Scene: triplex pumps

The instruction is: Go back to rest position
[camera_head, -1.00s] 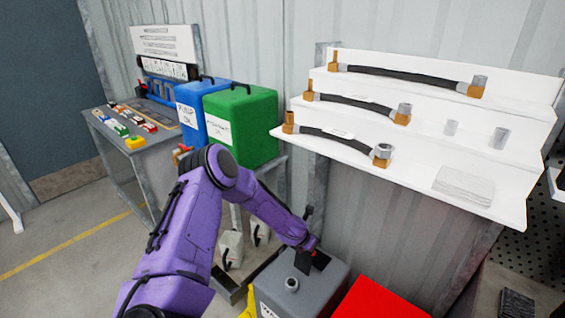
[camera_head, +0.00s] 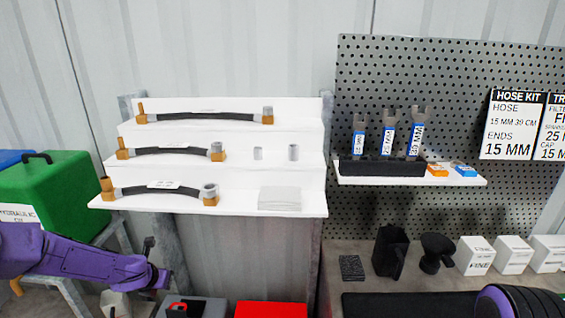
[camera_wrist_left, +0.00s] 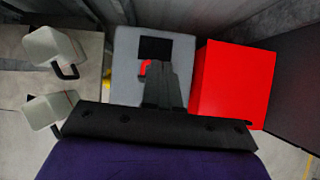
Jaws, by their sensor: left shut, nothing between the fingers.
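My left gripper (camera_wrist_left: 157,68) is shut and empty in the left wrist view. Its fingers point at a grey container (camera_wrist_left: 182,70) with a dark patch and a small red part on top. I cannot tell the height between them. In the head view my left purple arm comes in low at the left, and the gripper hangs near the bottom edge. My right gripper is out of view; a purple and black part of me shows at the bottom right.
A red box (camera_wrist_left: 232,80) stands right of the grey container, and two pale containers (camera_wrist_left: 52,45) stand left. A white stepped shelf (camera_head: 245,205) with hoses is ahead. A green container (camera_head: 55,195) is at the left. A workbench (camera_head: 350,250) is at the right.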

